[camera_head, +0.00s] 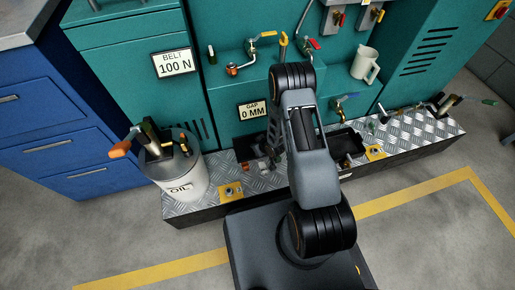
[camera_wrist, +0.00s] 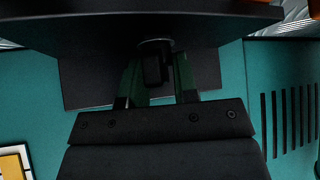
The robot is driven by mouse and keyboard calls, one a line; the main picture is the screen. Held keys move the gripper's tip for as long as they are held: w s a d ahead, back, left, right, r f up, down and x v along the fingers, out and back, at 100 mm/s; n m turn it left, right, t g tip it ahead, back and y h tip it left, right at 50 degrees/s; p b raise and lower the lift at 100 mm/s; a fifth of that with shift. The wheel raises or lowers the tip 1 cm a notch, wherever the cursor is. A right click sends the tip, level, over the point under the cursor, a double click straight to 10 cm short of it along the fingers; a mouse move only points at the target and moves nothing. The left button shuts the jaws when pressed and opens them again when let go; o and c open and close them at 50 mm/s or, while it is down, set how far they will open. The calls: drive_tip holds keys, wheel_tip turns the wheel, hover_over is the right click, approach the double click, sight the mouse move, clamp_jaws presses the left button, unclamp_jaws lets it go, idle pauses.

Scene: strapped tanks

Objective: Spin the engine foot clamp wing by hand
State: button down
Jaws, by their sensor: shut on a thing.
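In the wrist view my gripper (camera_wrist: 157,70) has its two dark green fingers on either side of a small dark block, which looks like the engine foot clamp wing (camera_wrist: 152,68). The fingers are shut on it. A rounded dark end shows at its top, close under a wide dark plate (camera_wrist: 150,20). The wing's angle is hard to read in the shade. In the head view my own arm hides the gripper and the wing, low in front of the teal cabinet.
A checker-plate ledge (camera_head: 205,209) runs along the teal cabinet (camera_head: 135,35). A white oil can (camera_head: 181,187) stands at its left end and a dark tray (camera_head: 347,141) lies right of my arm. A white jug (camera_head: 365,66) and several valves are above. The floor in front is clear.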

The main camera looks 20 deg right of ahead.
idle(0.4)
drive_tip(key=shift+m+t+h+b, duration=0.3)
drive_tip(key=shift+m+h+b, duration=0.25)
drive_tip(key=shift+m+h, duration=0.8)
drive_tip(key=shift+m+y, duration=0.25)
drive_tip(key=c, duration=1.1)
unclamp_jaws()
drive_tip(key=shift+r, duration=0.1)
drive_tip(key=shift+p+v, duration=2.45)
drive_tip(key=shift+v, duration=1.5)
drive_tip(key=shift+o, duration=0.5)
drive_tip(key=shift+a, duration=0.1)
drive_tip(key=o, duration=0.5)
